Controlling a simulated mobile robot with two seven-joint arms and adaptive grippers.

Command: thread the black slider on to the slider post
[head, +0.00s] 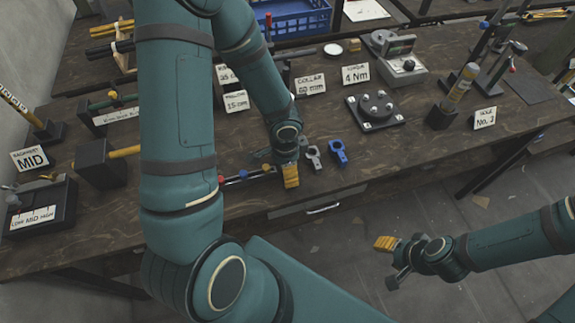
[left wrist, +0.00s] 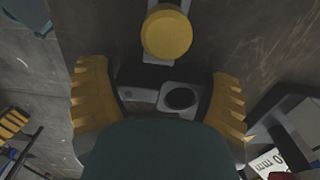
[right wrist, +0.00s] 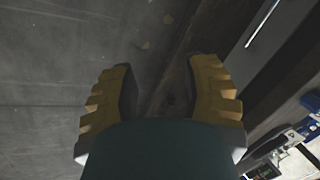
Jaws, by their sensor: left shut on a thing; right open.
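In the left wrist view my left gripper (left wrist: 158,100) is shut on a dark block with a ringed round hole, which I take to be the black slider (left wrist: 150,97). The block spans the gap between the yellow fingers; its lower part is hidden by the gripper body. Just above it is a round yellow end (left wrist: 167,33) on a pale mount, apart from the block; I cannot tell whether this is the slider post. In the head view my left gripper (head: 290,175) is at the table's front edge. My right gripper (head: 386,243) is open and empty over the floor.
A grey clip (head: 314,157) and a blue clip (head: 338,152) lie right of my left gripper. A black plate with knobs (head: 375,109) and upright label cards (head: 356,75) stand behind. My left arm hides part of the table (head: 420,140).

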